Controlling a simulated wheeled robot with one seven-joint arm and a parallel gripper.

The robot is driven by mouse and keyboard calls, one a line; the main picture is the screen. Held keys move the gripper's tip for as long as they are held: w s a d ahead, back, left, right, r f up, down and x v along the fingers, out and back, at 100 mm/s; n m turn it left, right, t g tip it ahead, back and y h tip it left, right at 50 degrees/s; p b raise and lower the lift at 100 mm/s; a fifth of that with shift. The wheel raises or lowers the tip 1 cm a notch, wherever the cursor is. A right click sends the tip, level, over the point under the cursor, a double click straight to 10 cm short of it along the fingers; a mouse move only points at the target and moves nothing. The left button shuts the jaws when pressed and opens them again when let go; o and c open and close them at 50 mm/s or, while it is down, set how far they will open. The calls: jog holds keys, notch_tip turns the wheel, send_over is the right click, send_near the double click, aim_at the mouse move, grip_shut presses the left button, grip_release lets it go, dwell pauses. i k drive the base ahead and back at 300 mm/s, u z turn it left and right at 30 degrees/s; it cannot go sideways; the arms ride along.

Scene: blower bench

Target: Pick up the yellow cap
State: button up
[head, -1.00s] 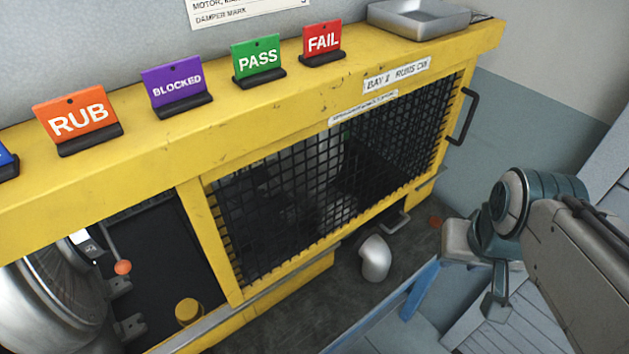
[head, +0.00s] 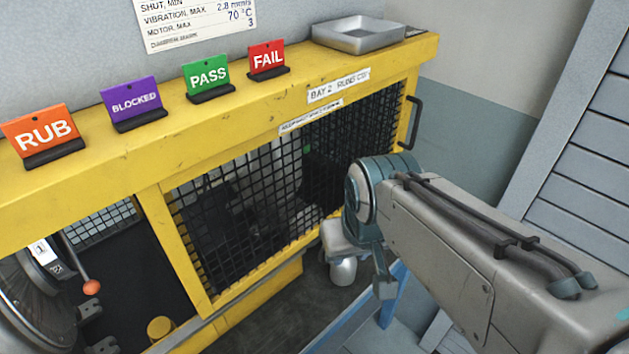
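The yellow cap (head: 160,328) is a short round yellow piece low in the open left bay, behind the metal front rail. Its lower part is cut off by the rail. My gripper (head: 383,288) hangs at the end of my arm, in front of the right end of the mesh guard, well to the right of the cap and apart from it. Its fingers are not clear, so I cannot tell whether it is open or shut. I see nothing held in it.
The yellow bench frame (head: 150,195) has a mesh guard (head: 270,200) right of the open bay. A lever with an orange knob (head: 91,287) and a round metal housing (head: 35,310) stand left of the cap. Signs and a metal tray (head: 358,35) sit on top.

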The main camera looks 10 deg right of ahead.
aim_at(160, 328)
jog(key=z, duration=1.4)
jog(key=k, duration=1.05)
jog(key=u, duration=1.85)
